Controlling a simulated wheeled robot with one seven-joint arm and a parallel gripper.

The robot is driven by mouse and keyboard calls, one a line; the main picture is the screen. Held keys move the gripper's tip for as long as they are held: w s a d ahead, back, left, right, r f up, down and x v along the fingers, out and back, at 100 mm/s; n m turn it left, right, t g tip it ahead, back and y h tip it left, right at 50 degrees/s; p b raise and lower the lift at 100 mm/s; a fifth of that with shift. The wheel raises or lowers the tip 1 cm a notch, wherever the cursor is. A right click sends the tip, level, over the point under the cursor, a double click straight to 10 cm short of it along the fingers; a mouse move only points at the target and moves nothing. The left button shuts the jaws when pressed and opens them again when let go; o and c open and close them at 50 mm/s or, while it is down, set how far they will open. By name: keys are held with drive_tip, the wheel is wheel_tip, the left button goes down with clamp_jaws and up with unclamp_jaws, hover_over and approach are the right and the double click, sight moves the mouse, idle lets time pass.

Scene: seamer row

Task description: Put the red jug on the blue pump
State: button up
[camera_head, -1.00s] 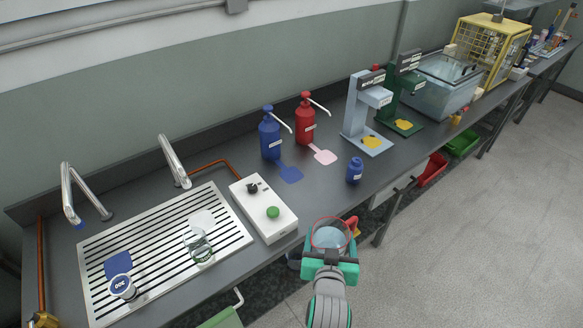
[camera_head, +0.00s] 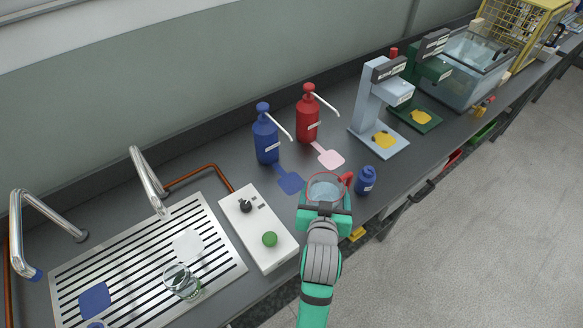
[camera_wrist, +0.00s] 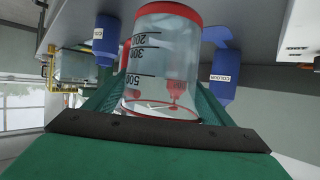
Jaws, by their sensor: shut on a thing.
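My gripper (camera_head: 325,208) is shut on a clear jug with a red rim and a red handle (camera_head: 326,187), held over the front part of the counter. In the wrist view the jug (camera_wrist: 160,60) sits between the green fingers, with dark volume marks on its side. The blue pump (camera_head: 265,137) stands upright at the back of the counter, up and left of the jug. A blue pump bottle (camera_wrist: 226,78) also shows in the wrist view.
A red pump (camera_head: 308,118) with a pink mat (camera_head: 330,158) stands right of the blue pump. A white control box (camera_head: 258,228) lies to the left, beside the slatted drainer (camera_head: 140,262).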

drive_tip(key=shift+w+a+f, duration=0.55)
drive_tip(key=shift+w+a, duration=1)
drive_tip(key=shift+w, duration=0.6)
drive_tip(key=shift+w+a+f, duration=0.55)
drive_tip(key=shift+w+a, duration=0.95)
drive_tip(key=shift+w, duration=0.6)
drive_tip(key=shift+w+a+f, duration=0.55)
drive_tip(key=shift+w+a, duration=1)
drive_tip(key=shift+w, duration=0.6)
drive_tip(key=o, duration=1.6)
drive_tip(key=shift+f, duration=0.2)
drive_tip(key=shift+r, duration=0.15)
drive_tip(key=v, duration=1.2)
